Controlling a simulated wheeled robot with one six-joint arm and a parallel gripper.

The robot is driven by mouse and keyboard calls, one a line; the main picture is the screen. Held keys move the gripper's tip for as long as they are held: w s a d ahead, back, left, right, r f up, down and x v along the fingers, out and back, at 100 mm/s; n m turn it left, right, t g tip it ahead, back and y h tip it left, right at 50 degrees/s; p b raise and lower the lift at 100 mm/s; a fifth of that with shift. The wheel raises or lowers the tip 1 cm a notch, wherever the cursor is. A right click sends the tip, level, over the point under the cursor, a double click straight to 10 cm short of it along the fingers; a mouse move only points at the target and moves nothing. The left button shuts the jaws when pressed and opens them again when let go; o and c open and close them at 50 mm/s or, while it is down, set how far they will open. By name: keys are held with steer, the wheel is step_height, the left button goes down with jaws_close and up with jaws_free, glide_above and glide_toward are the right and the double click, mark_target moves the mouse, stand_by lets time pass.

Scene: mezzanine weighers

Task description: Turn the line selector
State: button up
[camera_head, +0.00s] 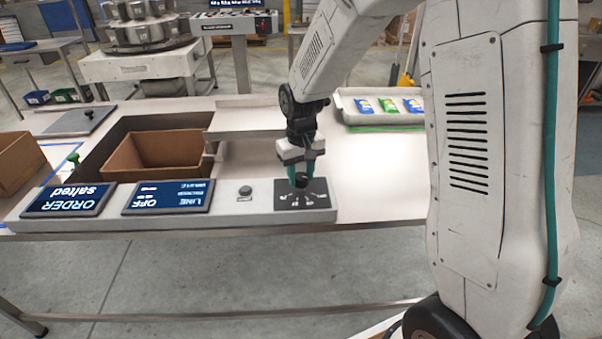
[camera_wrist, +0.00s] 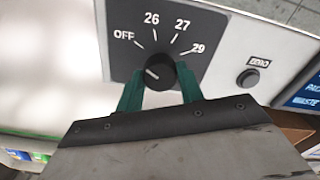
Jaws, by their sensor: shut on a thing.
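The line selector is a black round knob (camera_wrist: 160,74) on a dark dial plate (camera_wrist: 205,30) marked OFF, 26, 27 and 29. A short white mark shows on the knob's left side, towards the OFF side of the scale. In the head view the knob (camera_head: 301,181) stands on the plate at the right end of the console. My gripper (camera_head: 301,174) reaches down from above, its teal fingers shut on the knob from both sides. The wrist view also shows my gripper (camera_wrist: 159,84) on it. The line display (camera_head: 168,198) reads OFF.
A ZERO button (camera_head: 245,192) sits left of the dial plate. The order display (camera_head: 68,200) reads salted. A cardboard box (camera_head: 155,150) stands in a recess behind the console. A tray (camera_head: 385,108) with several packets lies behind right. The tabletop right of the console is clear.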

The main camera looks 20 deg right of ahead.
mark_target(300, 176)
steer(key=shift+r, duration=0.1)
steer(key=o, duration=1)
steer(key=shift+a, duration=0.1)
step_height(300, 176, up, 8)
steer(key=shift+f, duration=0.1)
steer(key=s+d+r, duration=0.1)
steer(key=s+r, duration=0.2)
steer(key=s, duration=0.7)
steer(key=s+d+r, duration=0.1)
steer(key=s+r, duration=0.3)
steer(key=s, duration=0.6)
steer(key=s+d+r+m+t, duration=0.1)
steer(key=s+r, duration=0.3)
steer(key=s, duration=0.6)
